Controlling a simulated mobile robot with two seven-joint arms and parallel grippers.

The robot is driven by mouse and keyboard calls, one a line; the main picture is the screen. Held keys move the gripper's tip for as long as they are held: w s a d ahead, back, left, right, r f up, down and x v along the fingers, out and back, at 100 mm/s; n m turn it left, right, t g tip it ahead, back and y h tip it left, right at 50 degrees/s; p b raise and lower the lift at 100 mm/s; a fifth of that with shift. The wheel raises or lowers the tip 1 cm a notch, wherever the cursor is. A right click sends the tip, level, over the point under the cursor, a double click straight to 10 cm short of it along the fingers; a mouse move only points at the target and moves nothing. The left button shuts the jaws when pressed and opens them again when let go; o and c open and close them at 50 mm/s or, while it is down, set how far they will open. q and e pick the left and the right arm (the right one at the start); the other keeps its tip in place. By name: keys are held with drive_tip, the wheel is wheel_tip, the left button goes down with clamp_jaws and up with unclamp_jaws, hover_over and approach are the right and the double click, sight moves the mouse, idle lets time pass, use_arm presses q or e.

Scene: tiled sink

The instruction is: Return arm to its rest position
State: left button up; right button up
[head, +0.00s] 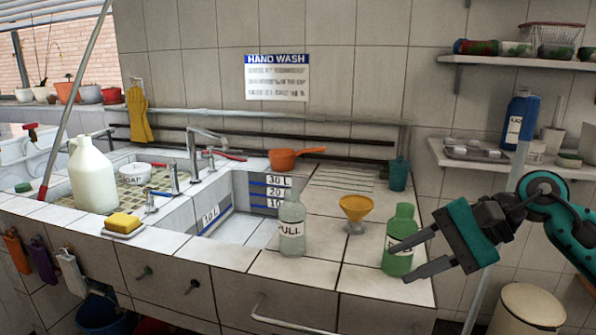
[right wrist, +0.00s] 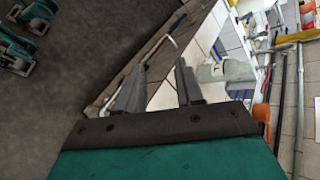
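My right gripper (head: 399,264) reaches in from the right in the head view, over the front right corner of the tiled counter. Its two dark fingers are spread apart and overlap the green bottle (head: 399,225) in the picture. In the right wrist view the open fingers (right wrist: 158,82) show nothing held between them. The green bottle stands upright on the counter; part of its label is hidden behind a finger. My left gripper cannot be made out in either view.
A clear bottle (head: 292,222) and a yellow funnel (head: 355,208) stand left of the green bottle. Shelves (head: 510,62) hang on the wall at the upper right. A beige bin (head: 527,308) stands below right. Open floor (right wrist: 70,90) shows in the right wrist view.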

drive_tip(key=s+a+m+t+y+p, duration=0.25)
drive_tip(key=a+m+t+y, duration=0.55)
drive_tip(key=m, duration=1.2)
drive_tip(key=s+d+f+m+t+h+p, duration=0.1)
drive_tip(key=d+f+m+t+h, duration=0.4)
drive_tip(key=m, duration=0.9)
drive_tip(key=s+d+f+m+t+h+p, duration=0.15)
drive_tip(key=f+m+h, duration=0.6)
drive_tip(key=m, duration=0.75)
use_arm(q)
drive_tip(key=shift+y, duration=0.4)
drive_tip(key=a+r, duration=0.1)
drive_tip(key=s+a+r+p, duration=0.1)
drive_tip(key=r, duration=0.1)
drive_tip(key=shift+s+a+r, duration=0.15)
drive_tip(key=shift+s+a, duration=0.05)
drive_tip(key=shift+a, duration=0.1)
use_arm(e)
drive_tip(key=s+d+f+m+g+h, duration=0.2)
drive_tip(key=s+f+m+g+h, duration=0.2)
drive_tip(key=s+f+m, duration=0.7)
wheel_tip(320, 180, down, 2)
drive_tip(key=shift+f+g, duration=0.1)
drive_tip(key=shift+g, duration=0.35)
